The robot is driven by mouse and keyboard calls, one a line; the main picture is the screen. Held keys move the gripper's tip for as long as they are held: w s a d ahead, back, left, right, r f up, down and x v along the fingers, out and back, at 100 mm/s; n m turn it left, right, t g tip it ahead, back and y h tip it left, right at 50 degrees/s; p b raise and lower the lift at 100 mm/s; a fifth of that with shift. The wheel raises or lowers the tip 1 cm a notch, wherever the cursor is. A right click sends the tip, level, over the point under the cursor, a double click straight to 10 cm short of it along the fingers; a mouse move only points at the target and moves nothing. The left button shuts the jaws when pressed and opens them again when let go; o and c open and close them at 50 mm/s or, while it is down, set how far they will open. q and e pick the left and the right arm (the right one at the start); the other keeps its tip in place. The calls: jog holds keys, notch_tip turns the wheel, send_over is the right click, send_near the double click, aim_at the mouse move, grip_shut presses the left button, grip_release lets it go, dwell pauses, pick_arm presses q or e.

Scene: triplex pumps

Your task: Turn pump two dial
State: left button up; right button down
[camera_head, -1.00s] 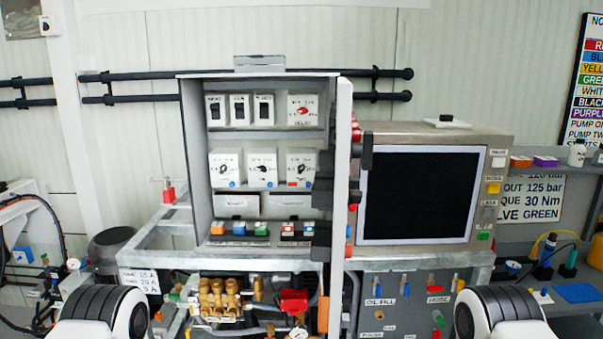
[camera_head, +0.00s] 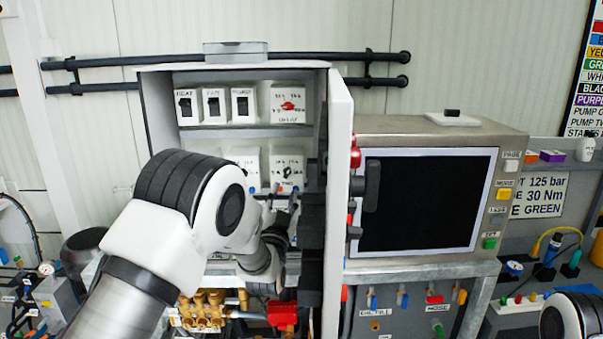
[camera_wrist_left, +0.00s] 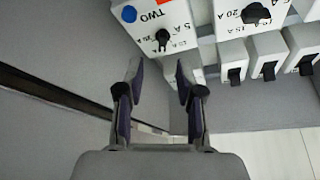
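The pump two dial is a black knob (camera_wrist_left: 162,37) on a white box marked TWO with a blue dot, at the top of the left wrist view. In the head view the box (camera_head: 288,168) stands at the right of the cabinet's middle shelf. My left gripper (camera_wrist_left: 159,73) is open and empty, its two fingertips apart and pointing toward the dial, which appears beyond them. In the head view this gripper (camera_head: 288,203) is inside the cabinet, just below the box. My right gripper is not in view.
The open cabinet door (camera_head: 339,170) stands close to the right of my left gripper. Switch boxes (camera_head: 214,106) and a box with a red dial (camera_head: 289,104) sit on the shelf above. A dark monitor (camera_head: 430,203) is right of the door. My left arm hides the lower cabinet.

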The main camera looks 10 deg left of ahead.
aim_at(287, 173)
pick_arm(q)
jog(key=p+x, duration=0.1)
jog(key=x, duration=0.2)
jog(key=p+x, duration=0.1)
jog(key=x, duration=0.1)
jog(key=shift+w+a+r+p, duration=0.15)
jog(key=shift+w+r+p, duration=0.05)
jog(key=shift+r+p, duration=0.2)
jog(key=shift+w+f, duration=0.1)
jog(key=shift+w, duration=0.4)
jog(key=shift+s, duration=0.15)
jog(key=shift+c, duration=0.7)
grip_shut()
